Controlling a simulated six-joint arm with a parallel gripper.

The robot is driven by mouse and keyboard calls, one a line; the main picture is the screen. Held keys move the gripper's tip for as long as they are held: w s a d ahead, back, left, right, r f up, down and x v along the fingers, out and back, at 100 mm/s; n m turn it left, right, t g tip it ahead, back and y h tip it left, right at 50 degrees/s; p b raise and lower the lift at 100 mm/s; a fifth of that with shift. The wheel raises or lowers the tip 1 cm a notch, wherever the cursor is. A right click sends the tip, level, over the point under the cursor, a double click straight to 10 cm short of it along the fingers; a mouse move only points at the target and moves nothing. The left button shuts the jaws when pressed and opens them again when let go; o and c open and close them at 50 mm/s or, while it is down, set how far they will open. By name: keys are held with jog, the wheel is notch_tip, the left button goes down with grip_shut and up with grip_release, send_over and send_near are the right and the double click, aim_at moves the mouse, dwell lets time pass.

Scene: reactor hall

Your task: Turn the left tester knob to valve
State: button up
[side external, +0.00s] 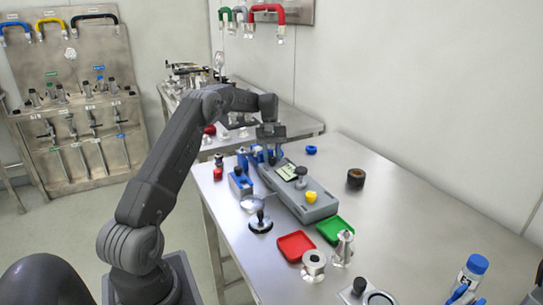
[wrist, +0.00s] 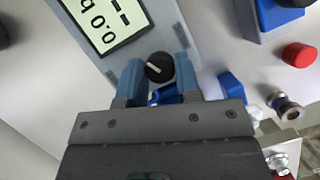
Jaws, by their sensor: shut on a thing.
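The tester is a grey box (side external: 318,208) on the steel table in the side view. Its grey face (wrist: 180,22) and pale display (wrist: 108,25) with dark digits fill the upper left of the wrist view. A round black knob (wrist: 159,67) with a white pointer line sits by the display; the line slants toward the upper left in that picture. My gripper (wrist: 157,72) is shut on this knob, one blue-grey finger on each side. In the side view my gripper (side external: 272,148) is at the tester's far end and hides the knob.
A second black knob (side external: 301,172) and a yellow knob (side external: 311,197) stand on the tester. Blue blocks (side external: 240,182) are close by on the left. A red tray (side external: 296,246) and a green tray (side external: 333,231) lie nearer. The table right of the tester is mostly clear.

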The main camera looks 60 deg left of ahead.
aim_at(280, 163)
jog(key=m+g, duration=0.1)
jog(key=m, duration=0.2)
jog(key=m+g+y, duration=0.1)
jog(key=m, duration=0.2)
jog(key=shift+w+d+m+y, duration=0.1)
jog(key=shift+d+m+y, duration=0.05)
jog(key=shift+m+y, duration=0.15)
jog(key=m+y, duration=0.1)
jog(key=m, duration=0.2)
jog(key=m+g+y, duration=0.1)
jog(key=m, duration=0.2)
jog(key=shift+d, duration=0.1)
jog(key=shift+m, duration=0.3)
jog(key=o, duration=0.9)
jog(key=v, duration=0.6)
jog(key=shift+w, duration=0.15)
jog(key=shift+w+r, duration=0.2)
jog(key=shift+r, duration=0.5)
jog(key=shift+d, duration=0.1)
